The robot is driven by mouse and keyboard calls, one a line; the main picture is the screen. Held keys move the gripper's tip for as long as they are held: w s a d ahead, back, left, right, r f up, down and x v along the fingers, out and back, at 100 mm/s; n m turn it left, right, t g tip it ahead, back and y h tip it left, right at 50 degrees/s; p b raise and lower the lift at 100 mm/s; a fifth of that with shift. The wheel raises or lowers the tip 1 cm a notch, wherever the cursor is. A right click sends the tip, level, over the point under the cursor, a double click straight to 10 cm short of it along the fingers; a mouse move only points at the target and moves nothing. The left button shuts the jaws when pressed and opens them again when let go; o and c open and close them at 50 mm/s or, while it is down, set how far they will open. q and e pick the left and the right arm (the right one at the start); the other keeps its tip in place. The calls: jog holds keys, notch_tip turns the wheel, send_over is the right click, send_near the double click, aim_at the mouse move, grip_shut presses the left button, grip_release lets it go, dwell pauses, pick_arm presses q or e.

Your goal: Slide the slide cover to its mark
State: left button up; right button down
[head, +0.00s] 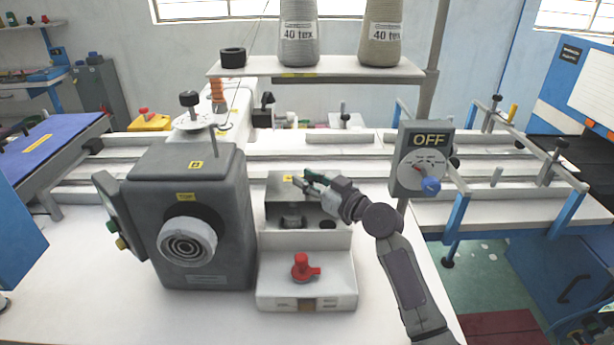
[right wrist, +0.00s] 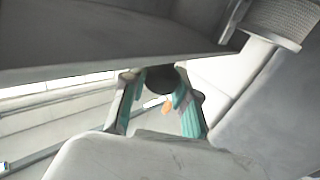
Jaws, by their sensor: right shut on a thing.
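The slide cover appears to be the grey metal plate (head: 281,206) on top of the white machine bed, right of the grey motor housing. A small yellow mark (head: 288,178) shows at its top. My right gripper (head: 304,178) reaches in from the right at the cover's upper edge. In the right wrist view its teal fingertips (right wrist: 160,92) are around a dark round knob (right wrist: 162,78), shut on it. Whether this knob belongs to the cover cannot be told for certain. The fingers hide part of the cover. My left gripper is not in view.
A grey motor housing (head: 190,165) stands close on the left. A red knob (head: 305,267) sits on the white base in front. A control box reading OFF (head: 421,160) is on the right. Thread cones (head: 299,35) stand on a shelf above.

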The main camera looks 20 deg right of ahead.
jog(key=shift+s+a, duration=0.2)
jog(key=shift+s, duration=0.45)
jog(key=shift+s+a, duration=0.15)
jog(key=shift+s, duration=0.45)
jog(key=c, duration=0.9)
grip_release()
jog(key=shift+o, duration=0.2)
jog(key=v, duration=1.2)
jog(key=shift+r, duration=0.1)
